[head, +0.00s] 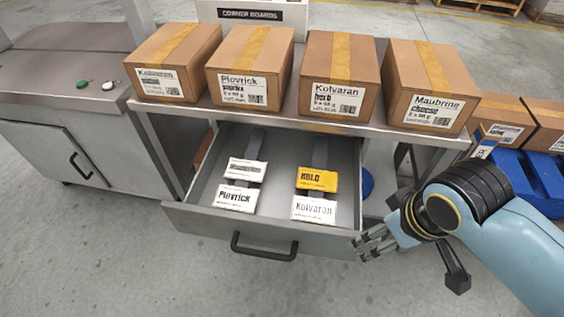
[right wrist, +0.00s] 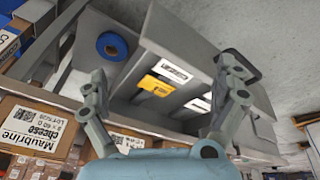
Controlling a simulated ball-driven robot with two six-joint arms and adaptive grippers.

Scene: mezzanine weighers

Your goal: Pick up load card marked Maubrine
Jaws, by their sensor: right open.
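In the head view, an open drawer (head: 190,213) holds several cards. A white card (head: 244,170) at the back left has lettering too small to read surely; I cannot confirm that it says Maubrine. A white Plovrick card (head: 236,198) lies in front of it. A yellow card (head: 317,179) lies at the back right, with a white Kolvaran card (head: 313,209) in front. My right gripper (head: 372,242) is open and empty, just right of the drawer's front corner. In the right wrist view its spread fingers (right wrist: 166,88) frame the drawer and cards from a distance. My left gripper is out of view.
Several boxes stand on the steel table (head: 290,117) above the drawer, including a Maubrine box (head: 431,85). The drawer handle (head: 264,249) sticks out in front. A blue tape roll (right wrist: 112,46) is beside the drawer. A steel cabinet (head: 50,150) stands at left.

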